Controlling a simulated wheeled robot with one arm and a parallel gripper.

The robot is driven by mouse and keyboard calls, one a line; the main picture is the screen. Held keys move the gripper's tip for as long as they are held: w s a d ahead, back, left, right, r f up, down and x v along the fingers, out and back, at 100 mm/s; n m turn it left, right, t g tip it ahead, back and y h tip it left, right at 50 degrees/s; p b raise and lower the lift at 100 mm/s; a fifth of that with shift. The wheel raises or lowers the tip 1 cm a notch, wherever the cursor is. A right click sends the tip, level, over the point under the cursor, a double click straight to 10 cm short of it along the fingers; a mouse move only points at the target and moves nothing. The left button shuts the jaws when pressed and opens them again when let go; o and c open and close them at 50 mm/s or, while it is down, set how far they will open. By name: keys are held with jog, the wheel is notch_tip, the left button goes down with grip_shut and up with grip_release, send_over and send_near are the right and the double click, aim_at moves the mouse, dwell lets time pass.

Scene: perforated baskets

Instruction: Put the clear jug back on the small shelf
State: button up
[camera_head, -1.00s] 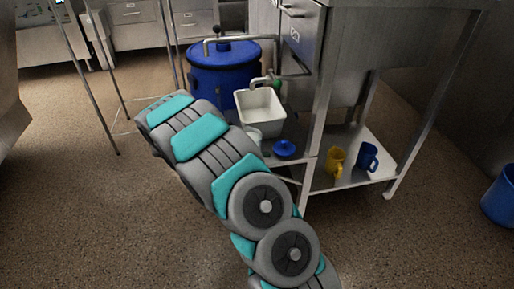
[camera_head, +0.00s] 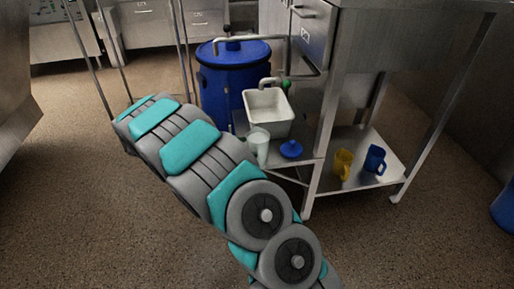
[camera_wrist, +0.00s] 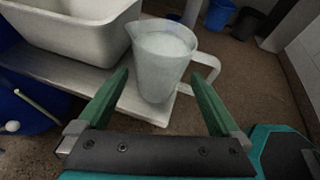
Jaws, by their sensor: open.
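The clear jug (camera_head: 258,147) stands upright at the front left edge of the small metal shelf (camera_head: 304,159), next to a white tub. In the wrist view the jug (camera_wrist: 163,62) is frosted, with its spout to the left and its handle to the right, close to the edge of the shelf (camera_wrist: 65,69). My gripper (camera_wrist: 160,76) is open and empty. Its two green fingers point toward the jug, one on each side of it in the picture. I cannot tell how deep the fingers reach. In the head view my arm hides the gripper.
The white tub (camera_head: 268,112) and a blue lid (camera_head: 291,149) share the shelf with the jug. A blue barrel (camera_head: 233,85) stands behind. A yellow mug (camera_head: 343,164) and a blue mug (camera_head: 375,159) stand on a low shelf to the right.

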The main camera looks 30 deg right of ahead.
jog(key=v, duration=0.3)
jog(key=shift+a+r, duration=0.2)
jog(key=shift+a, duration=0.15)
